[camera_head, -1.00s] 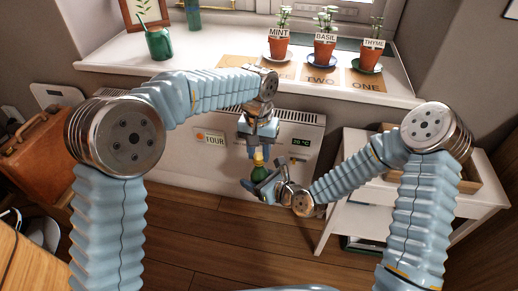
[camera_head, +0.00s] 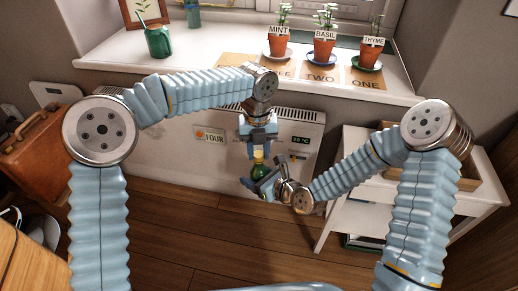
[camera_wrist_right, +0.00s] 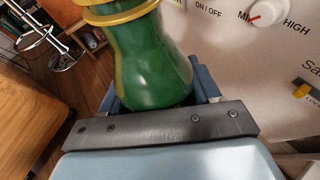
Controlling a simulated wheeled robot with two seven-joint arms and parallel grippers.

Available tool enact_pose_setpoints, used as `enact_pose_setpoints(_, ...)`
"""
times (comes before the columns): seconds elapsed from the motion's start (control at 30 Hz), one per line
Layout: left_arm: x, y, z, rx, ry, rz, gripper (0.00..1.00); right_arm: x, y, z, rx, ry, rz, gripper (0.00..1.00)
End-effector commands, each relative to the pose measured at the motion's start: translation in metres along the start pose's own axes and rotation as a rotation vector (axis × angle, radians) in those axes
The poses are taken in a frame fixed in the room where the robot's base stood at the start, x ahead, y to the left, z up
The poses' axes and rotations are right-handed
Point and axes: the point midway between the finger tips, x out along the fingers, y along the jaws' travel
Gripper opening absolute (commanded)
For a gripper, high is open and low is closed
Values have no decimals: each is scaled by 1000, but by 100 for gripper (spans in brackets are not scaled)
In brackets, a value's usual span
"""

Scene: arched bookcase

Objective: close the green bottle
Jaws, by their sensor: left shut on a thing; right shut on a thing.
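The green bottle (camera_head: 258,168) with a yellow neck stands roughly upright in front of the white heater. The right wrist view shows its green body (camera_wrist_right: 155,70) and yellow rings at the neck; its top is cut off there. My right gripper (camera_head: 264,186) is shut around the bottle's lower part. My left gripper (camera_head: 258,146) points down from above, directly over the bottle's mouth. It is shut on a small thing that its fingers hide. I cannot tell whether that thing touches the bottle's rim.
The white heater (camera_head: 225,160) is close behind the bottle. The windowsill (camera_head: 215,50) above bears labelled herb pots (camera_head: 325,48) and a green jar (camera_head: 158,42). A white side table (camera_head: 345,205) stands at right, a brown suitcase (camera_head: 35,150) at left. The wooden floor (camera_head: 200,235) below is clear.

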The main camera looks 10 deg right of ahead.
Motion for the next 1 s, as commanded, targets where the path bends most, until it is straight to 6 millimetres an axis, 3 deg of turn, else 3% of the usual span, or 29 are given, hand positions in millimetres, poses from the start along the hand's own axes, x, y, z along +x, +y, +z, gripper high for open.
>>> enact_pose_setpoints(0.1, 0, 1, 1, 350, -1, -1, 5, 0, 0, 0, 0, 0, 0, 0)
enact_pose_setpoints(0.3, 2, 1, 1, 804, 3, -1, 5, 0, 0, 0, -1, 0, 0, 0)
enact_pose_setpoints(0.43, 0, 2, 1, 912, -1, 1, 5, 0, 0, 0, -1, -1, 1, 0)
enact_pose_setpoints(0.7, 0, 2, 2, 920, -2, 3, 5, 0, 0, 0, -1, 0, 1, 0)
enact_pose_setpoints(0.73, 0, 2, 2, 919, -2, 3, 37, 0, 0, 0, -1, 0, 1, 0)
enact_pose_setpoints(0.87, 0, 2, 2, 919, -2, 3, 57, 0, 0, 0, -1, -1, 1, 0)
enact_pose_setpoints(1.0, 0, 2, 1, 918, -2, 2, 58, 0, 0, 0, -1, -1, 0, 0)
